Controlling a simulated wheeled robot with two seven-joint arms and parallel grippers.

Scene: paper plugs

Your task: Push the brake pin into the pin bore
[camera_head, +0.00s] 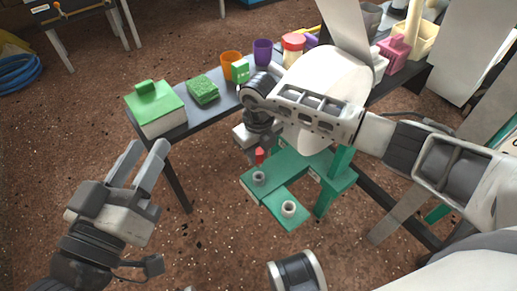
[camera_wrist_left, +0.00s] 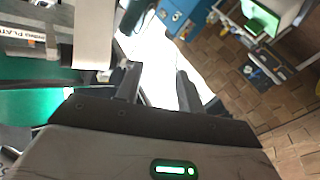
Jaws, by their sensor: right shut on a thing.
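My right gripper (camera_head: 257,150) reaches down over the green fixture (camera_head: 275,207). It is shut on a small red piece (camera_head: 260,155), which I take to be the brake pin; the jaws hide most of it. The red piece is just behind a grey ring (camera_head: 259,178) on the fixture. A white ring with a dark hole (camera_head: 289,209) stands on the fixture's front arm. I cannot tell which ring is the pin bore. My left gripper (camera_head: 148,146) is open and empty, left of the fixture; its two spread fingers also show in the left wrist view (camera_wrist_left: 158,84).
A dark table (camera_head: 222,112) behind carries a green-lidded box (camera_head: 154,108), a green sponge (camera_head: 202,89), an orange cup (camera_head: 231,62), a purple cup (camera_head: 262,52) and a red-lidded jar (camera_head: 293,48). Speckled floor is clear between my left gripper and the fixture.

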